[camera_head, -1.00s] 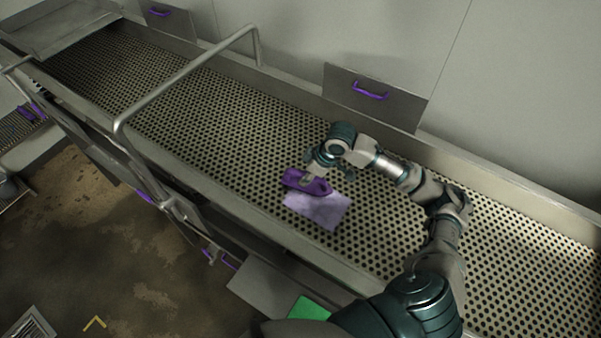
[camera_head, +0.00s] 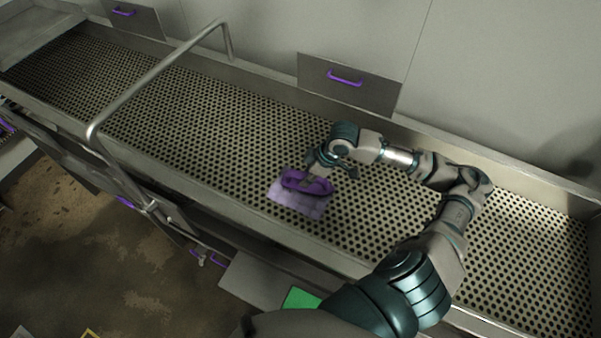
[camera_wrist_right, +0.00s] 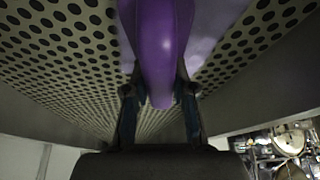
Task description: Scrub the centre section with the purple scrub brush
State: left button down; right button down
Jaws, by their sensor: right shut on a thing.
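The purple scrub brush (camera_head: 306,183) is in my right gripper (camera_head: 309,178), which is shut on it. In the right wrist view the brush (camera_wrist_right: 162,55) runs up between the two fingers of the gripper (camera_wrist_right: 160,95). A pale purple patch (camera_head: 297,200) lies on the perforated bed (camera_head: 240,120), and the brush is over its far edge. Whether the bristles touch the bed is hidden. My left gripper does not show in either view.
A bent metal rail (camera_head: 160,80) arches over the bed on the left. A panel with a purple handle (camera_head: 344,78) stands at the back wall. A green piece (camera_head: 301,299) is below the bed's front edge. The bed around the patch is clear.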

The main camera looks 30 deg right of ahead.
aim_at(325, 184)
jog(key=shift+s+d+f, duration=0.1)
jog(key=shift+s+d, duration=0.35)
jog(key=shift+s, duration=0.2)
jog(key=shift+s+d+f, duration=0.1)
jog(key=shift+s+d, duration=0.35)
jog(key=shift+s, duration=0.15)
jog(key=shift+s+d+r, duration=0.1)
jog(key=shift+s+r, duration=0.05)
jog(key=shift+s, duration=0.2)
jog(key=shift+s+d, duration=0.55)
jog(key=shift+s, duration=0.15)
jog(key=shift+s+d, duration=0.2)
jog(key=shift+s, duration=0.6)
jog(key=shift+f, duration=0.2)
jog(key=shift+r, duration=0.1)
jog(key=r, duration=0.4)
jog(key=shift+w+d+r, duration=0.1)
jog(key=shift+d+r, duration=0.1)
jog(key=shift+r, duration=0.05)
jog(key=shift+a+r, duration=0.1)
jog(key=shift+r, duration=0.65)
jog(key=shift+r, duration=0.1)
